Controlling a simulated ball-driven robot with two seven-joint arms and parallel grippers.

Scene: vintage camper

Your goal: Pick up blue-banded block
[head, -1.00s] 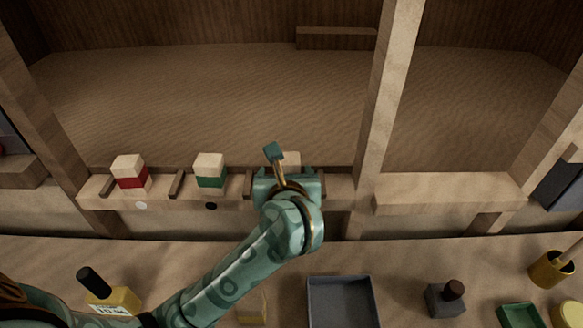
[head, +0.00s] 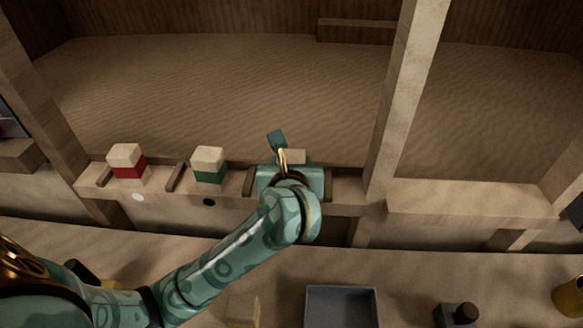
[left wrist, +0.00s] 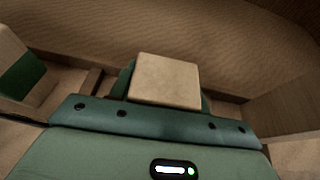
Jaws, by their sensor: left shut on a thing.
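My left gripper (head: 290,174) is over the wooden ledge (head: 222,195), shut on a pale wooden block (head: 294,156). In the left wrist view the block's bare top (left wrist: 165,80) shows between the two teal fingers. Its sides are hidden by the gripper, so no blue band shows. I cannot tell whether the block is clear of the ledge. A red-banded block (head: 127,164) and a green-banded block (head: 209,166) stand on the ledge to the left. My right gripper is not in view.
Dark dividers (head: 177,178) split the ledge. A pale post (head: 398,110) rises just right of the gripper. On the counter below are a grey tray (head: 342,293), a dark-knobbed object (head: 457,314) and a yellow cup (head: 571,297). The sandy area behind the ledge is clear.

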